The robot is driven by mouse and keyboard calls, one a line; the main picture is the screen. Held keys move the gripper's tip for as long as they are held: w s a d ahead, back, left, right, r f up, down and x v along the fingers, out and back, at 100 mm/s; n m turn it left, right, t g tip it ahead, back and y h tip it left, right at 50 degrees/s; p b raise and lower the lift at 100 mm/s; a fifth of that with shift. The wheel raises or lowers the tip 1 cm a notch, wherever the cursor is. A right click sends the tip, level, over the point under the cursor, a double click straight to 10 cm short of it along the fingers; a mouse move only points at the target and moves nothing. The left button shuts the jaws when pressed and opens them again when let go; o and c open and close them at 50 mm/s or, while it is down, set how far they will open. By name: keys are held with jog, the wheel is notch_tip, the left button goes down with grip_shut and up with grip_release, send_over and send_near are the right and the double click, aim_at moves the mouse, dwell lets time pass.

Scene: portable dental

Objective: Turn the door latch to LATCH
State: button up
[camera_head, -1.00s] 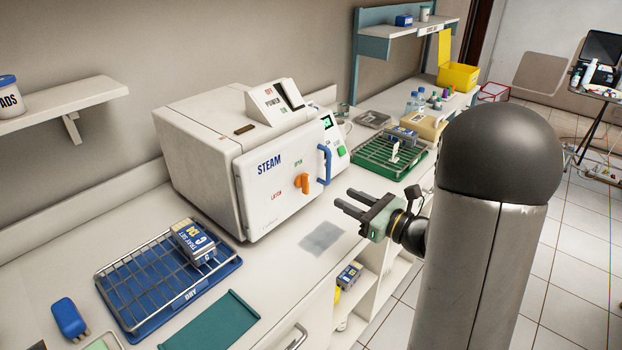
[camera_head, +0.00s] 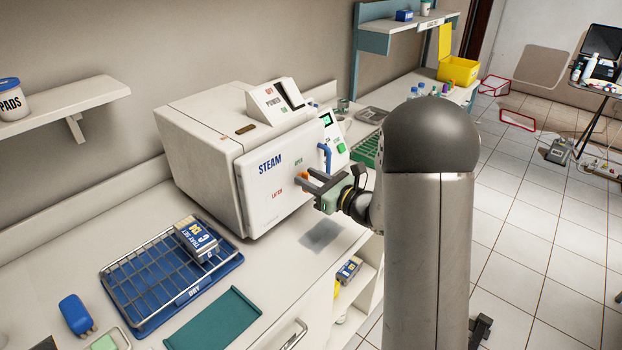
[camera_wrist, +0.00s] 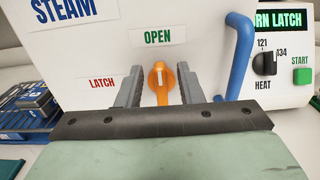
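The door latch (camera_wrist: 158,84) is an orange knob on the front of the white steam sterilizer door (camera_head: 262,205). In the wrist view it stands upright, its upper end toward the green OPEN label (camera_wrist: 158,37). The red LATCH label (camera_wrist: 102,83) is to its left. My gripper (camera_wrist: 161,88) is open, with one finger on each side of the knob and a gap visible on both sides. In the head view my gripper (camera_head: 303,178) reaches the door and partly hides the knob (camera_head: 301,177).
A blue door handle (camera_wrist: 240,50) stands out just right of the knob. A display (camera_wrist: 279,20) reading "...RN LATCH", a HEAT dial (camera_wrist: 265,64) and a green START button (camera_wrist: 302,76) are farther right. A wire rack on a blue tray (camera_head: 150,318) lies left on the counter.

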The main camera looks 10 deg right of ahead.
jog(key=c, duration=0.7)
jog(key=shift+o, duration=0.2)
